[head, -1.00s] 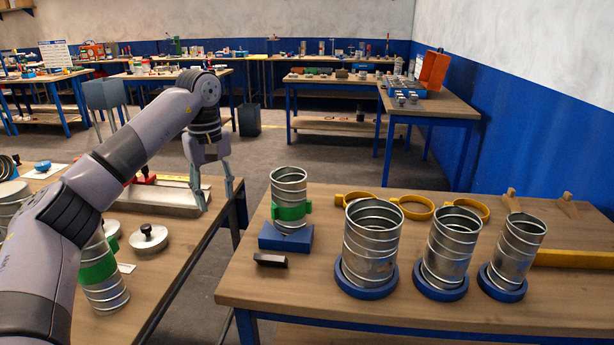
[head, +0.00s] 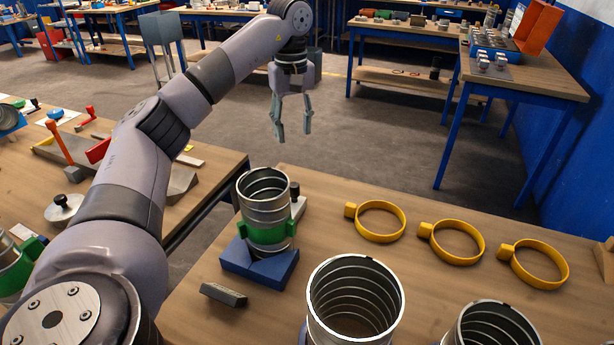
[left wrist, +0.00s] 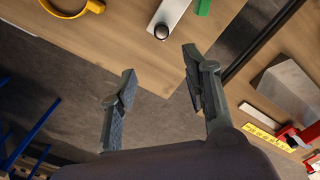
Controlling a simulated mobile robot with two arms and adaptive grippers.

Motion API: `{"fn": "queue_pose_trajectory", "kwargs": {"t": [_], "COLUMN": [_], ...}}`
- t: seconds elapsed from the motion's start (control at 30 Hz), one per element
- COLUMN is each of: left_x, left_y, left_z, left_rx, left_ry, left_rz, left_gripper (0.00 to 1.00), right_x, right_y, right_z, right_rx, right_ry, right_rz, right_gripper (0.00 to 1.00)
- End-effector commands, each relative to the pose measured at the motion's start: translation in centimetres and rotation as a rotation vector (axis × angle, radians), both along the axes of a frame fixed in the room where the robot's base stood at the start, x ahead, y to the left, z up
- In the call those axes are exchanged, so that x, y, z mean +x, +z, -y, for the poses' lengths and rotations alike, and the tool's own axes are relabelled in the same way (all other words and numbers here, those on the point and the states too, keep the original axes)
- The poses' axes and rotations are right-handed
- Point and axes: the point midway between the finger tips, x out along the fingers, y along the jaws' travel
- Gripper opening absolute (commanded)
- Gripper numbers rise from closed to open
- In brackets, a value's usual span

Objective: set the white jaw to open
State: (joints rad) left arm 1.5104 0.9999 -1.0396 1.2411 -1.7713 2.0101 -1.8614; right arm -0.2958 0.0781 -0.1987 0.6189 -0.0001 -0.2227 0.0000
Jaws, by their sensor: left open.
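A white bar with a dark round knob (left wrist: 170,18) lies on the table edge in the left wrist view. In the head view this white piece (head: 298,207) shows partly, behind the green-banded metal duct (head: 264,186). I cannot tell for sure that it is the white jaw, nor how it is set. The duct stands upright on a blue block (head: 250,260). My left gripper (head: 292,130) is open and empty, hanging over the gap beyond the table's far edge. In the left wrist view its fingers (left wrist: 158,65) are apart, with the bar ahead of them and not touched.
Larger metal ducts (head: 352,305) stand at the front of the table. Yellow rings (head: 381,221) with tabs lie to the right. A dark block (head: 223,294) lies in front of the blue block. A second table (head: 215,165) with tools is on the left; open floor lies beyond.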

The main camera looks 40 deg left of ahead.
Motion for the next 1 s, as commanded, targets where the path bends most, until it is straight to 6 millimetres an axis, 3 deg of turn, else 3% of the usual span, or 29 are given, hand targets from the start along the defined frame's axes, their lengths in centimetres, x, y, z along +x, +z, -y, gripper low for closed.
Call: {"fn": "queue_pose_trajectory", "kwargs": {"t": [0.3,0.7,1.0], "left_x": [-0.1,-0.2,-0.1], "left_y": [-6.2,-13.9,-16.9], "left_z": [0.1,0.0,0.0], "left_rx": [-0.001,0.001,0.000], "left_ry": [-0.002,0.000,0.000], "left_rz": [-0.006,-0.006,-0.001], "left_gripper": [0.44,0.44,0.44], "right_x": [-1.1,0.1,0.0], "right_y": [-2.5,-1.1,-0.8], "right_z": [0.0,0.0,0.1], "right_rx": [-0.001,0.001,-0.001], "right_ry": [0.001,0.002,0.003], "right_rz": [-0.014,0.005,0.003], "right_gripper": [0.40,0.40,0.40]}}
